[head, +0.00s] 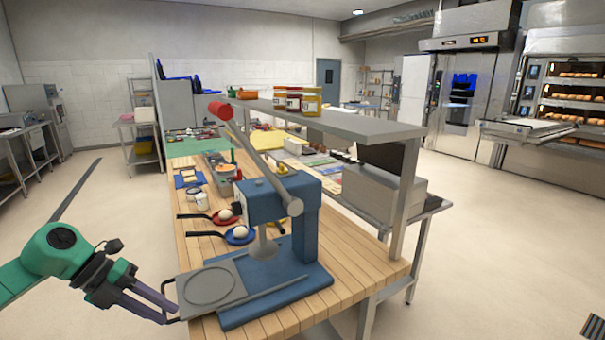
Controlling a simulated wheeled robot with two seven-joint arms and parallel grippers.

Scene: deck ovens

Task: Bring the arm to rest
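My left gripper (170,313), with dark purple fingers on a green and black arm, is at the lower left, at the near left edge of the wooden worktable (345,262). Its two fingers are apart, with a narrow gap between them. The tips are at the thin dark handle loop of a grey plate (181,291); I cannot tell if they touch it. The plate lies at the base of a blue press (268,206) with a raised lever and red knob (220,110). My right gripper is out of view.
Red (197,221) and blue (239,235) pans holding pale balls stand behind the press. A grey shelf (335,121) with jars stands over the table's right side. Open floor (110,235) lies left of the table. Deck ovens (570,100) stand far right.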

